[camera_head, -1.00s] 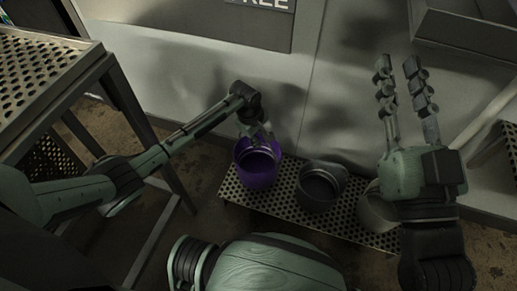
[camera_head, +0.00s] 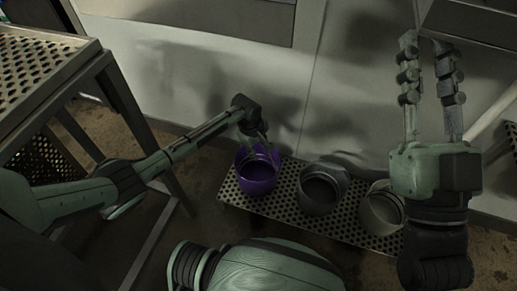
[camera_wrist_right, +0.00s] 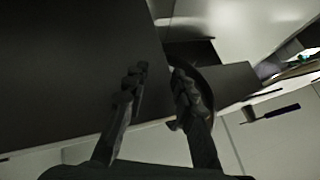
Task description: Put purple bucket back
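The purple bucket (camera_head: 257,181) stands upright at the left end of a low perforated shelf (camera_head: 284,206) in the head view. My left gripper (camera_head: 254,146) is at the bucket's far rim, with its fingers pointing down. The fingertips are partly lost in shadow against the rim, so I cannot tell whether they grip it. My right gripper (camera_head: 425,46) is raised at the right, well apart from the bucket. Its two fingers are spread with nothing between them. They also show apart and empty in the right wrist view (camera_wrist_right: 158,82).
A dark grey bucket (camera_head: 320,199) stands beside the purple one, and a lighter metal bucket (camera_head: 380,212) stands at the shelf's right, partly behind my right arm. A perforated table (camera_head: 45,72) is at the left. A pale wall (camera_head: 200,70) rises behind the shelf.

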